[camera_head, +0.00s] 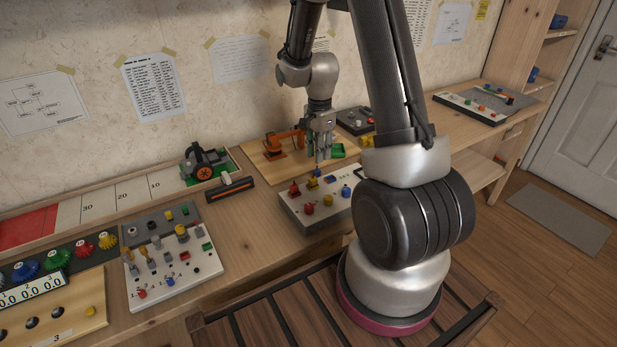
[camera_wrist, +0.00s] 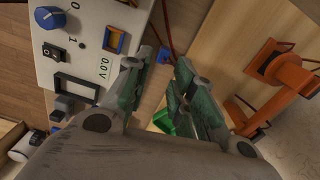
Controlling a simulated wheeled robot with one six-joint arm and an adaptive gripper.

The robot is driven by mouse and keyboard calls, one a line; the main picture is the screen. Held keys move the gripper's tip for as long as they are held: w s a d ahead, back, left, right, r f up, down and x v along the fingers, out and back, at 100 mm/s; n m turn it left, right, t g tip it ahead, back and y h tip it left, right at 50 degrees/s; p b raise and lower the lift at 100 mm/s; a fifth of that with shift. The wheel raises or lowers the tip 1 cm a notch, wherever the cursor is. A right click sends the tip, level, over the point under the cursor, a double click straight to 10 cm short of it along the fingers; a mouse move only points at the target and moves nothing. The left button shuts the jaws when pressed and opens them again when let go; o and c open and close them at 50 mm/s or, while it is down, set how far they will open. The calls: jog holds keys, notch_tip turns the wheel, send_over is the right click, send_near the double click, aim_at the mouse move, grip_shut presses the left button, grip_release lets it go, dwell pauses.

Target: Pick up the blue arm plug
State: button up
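My gripper (camera_head: 321,155) points down beside the white control panel (camera_head: 316,211). In the wrist view, my gripper's (camera_wrist: 164,60) two green-padded fingers are apart, with a gap between them.
An orange toy arm (camera_head: 285,143) stands on a wooden board left of my gripper. A green tray (camera_head: 338,150) is close by on its right. The white panel carries red and yellow pieces and a blue knob (camera_wrist: 51,18). A black-orange bar (camera_head: 229,190) lies further left.

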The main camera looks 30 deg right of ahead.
aim_at(317, 170)
jog(key=shift+w+m, duration=0.15)
jog(key=shift+m, duration=0.25)
jog(key=shift+f, duration=0.25)
notch_tip(317, 170, down, 7)
jog(key=shift+a+f, duration=0.15)
jog(key=c, duration=0.5)
